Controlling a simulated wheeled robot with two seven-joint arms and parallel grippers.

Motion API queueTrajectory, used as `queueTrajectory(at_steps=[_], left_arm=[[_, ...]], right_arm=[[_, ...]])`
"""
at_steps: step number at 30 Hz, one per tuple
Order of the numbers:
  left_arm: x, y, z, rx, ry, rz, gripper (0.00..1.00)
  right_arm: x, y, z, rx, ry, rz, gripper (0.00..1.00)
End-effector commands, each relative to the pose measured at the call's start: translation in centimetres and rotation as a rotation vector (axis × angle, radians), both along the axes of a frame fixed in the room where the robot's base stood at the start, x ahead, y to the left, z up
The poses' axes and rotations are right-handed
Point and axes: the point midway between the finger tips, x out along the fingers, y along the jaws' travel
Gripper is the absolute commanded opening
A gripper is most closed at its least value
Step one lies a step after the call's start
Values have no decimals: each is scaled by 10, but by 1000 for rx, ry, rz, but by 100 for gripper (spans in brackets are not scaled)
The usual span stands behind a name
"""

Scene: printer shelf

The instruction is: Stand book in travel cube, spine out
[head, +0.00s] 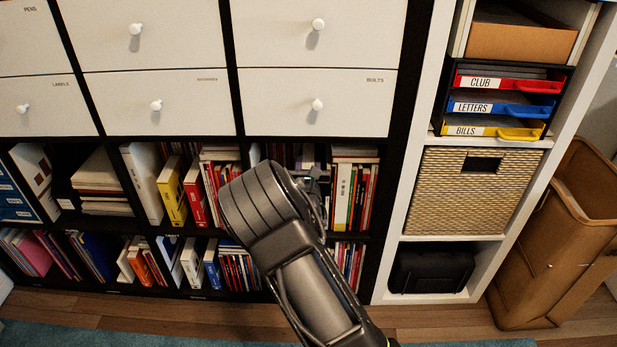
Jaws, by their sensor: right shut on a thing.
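My right gripper (316,180) is at the front of a black shelf cube (385,190), right of centre, below the drawer marked BOLTS. My own forearm and wrist cover much of it and the left part of that cube. The gripper is shut on the book, which is mostly hidden behind the wrist, so its tilt and spine side cannot be told. Several upright books (352,195) stand in this cube just right of the gripper. No label naming the travel cube can be read. My left gripper is not in view.
White drawers (317,100) are above. Other cubes hold books and binders, such as a yellow binder (172,190). At the right stand a white shelf with a wicker basket (475,190), letter trays (500,105) and a brown bin (550,255). Some wooden floor is clear in front.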

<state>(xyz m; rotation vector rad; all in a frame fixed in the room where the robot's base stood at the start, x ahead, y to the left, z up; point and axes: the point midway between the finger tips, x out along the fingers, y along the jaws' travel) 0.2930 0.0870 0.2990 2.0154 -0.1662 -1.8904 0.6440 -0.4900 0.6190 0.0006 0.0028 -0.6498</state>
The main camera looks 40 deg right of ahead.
Motion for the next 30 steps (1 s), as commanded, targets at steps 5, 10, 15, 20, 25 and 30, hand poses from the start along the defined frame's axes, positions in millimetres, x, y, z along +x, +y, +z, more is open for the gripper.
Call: queueTrajectory(at_steps=[5,10,15,20,25,30], left_arm=[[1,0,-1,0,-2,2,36],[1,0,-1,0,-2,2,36],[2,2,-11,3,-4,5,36],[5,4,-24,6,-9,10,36],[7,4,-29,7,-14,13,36],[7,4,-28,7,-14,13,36]], right_arm=[[0,0,0,-3,-6,0,0],[0,0,-1,-3,-5,0,0],[0,0,-20,-2,-3,-1,0],[0,-1,-46,-2,-3,-1,0],[3,-3,-51,-3,-7,-1,0],[3,-2,-50,-3,-5,0,0]])
